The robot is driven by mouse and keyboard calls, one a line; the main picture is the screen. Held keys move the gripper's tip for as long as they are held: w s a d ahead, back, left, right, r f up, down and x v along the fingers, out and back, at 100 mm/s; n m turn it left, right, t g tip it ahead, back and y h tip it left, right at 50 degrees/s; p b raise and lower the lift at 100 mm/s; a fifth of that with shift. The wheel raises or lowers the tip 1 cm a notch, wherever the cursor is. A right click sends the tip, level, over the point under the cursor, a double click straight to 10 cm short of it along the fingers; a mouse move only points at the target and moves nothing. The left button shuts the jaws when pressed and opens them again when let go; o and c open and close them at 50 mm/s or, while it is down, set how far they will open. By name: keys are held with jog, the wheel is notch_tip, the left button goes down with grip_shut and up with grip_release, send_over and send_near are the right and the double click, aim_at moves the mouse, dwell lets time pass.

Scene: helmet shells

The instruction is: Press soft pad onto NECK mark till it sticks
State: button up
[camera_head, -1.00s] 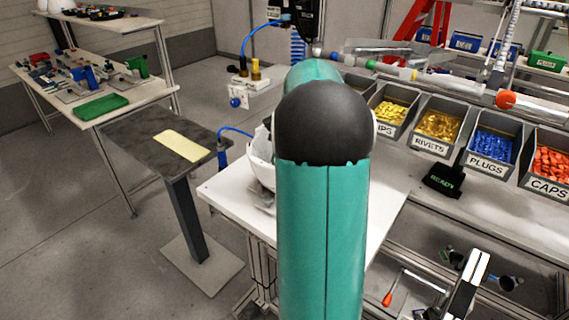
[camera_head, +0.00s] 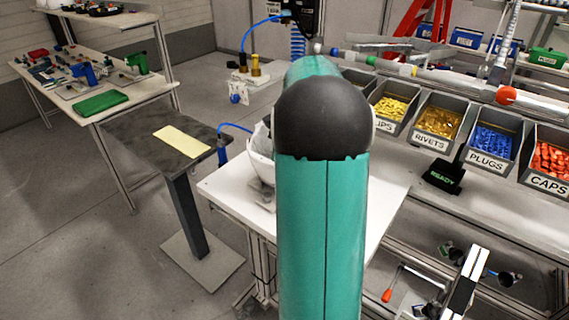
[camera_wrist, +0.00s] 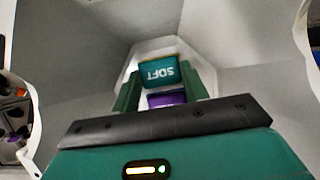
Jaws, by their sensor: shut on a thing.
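In the wrist view the teal soft pad (camera_wrist: 158,73), its SOFT lettering upside down, sits at the tips of my gripper (camera_wrist: 165,84). My green fingers are shut on it. A purple piece (camera_wrist: 167,99) shows between the fingers just below the pad; I cannot tell whether it is part of the pad. Pale grey inner walls of the helmet shell (camera_wrist: 85,65) surround the gripper. In the head view the white shell (camera_head: 261,165) is mostly hidden behind my arm. I see no NECK mark, and I cannot tell whether the pad touches the shell.
The shell is at a white table (camera_head: 225,185). A grey stand (camera_head: 190,140) with a yellow sheet (camera_head: 181,142) is to the left. Floor is clear at lower left.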

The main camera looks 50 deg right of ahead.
jog(key=shift+f, duration=0.15)
jog(key=o, duration=1)
jog(key=v, duration=1.3)
jog(key=shift+r, duration=0.4)
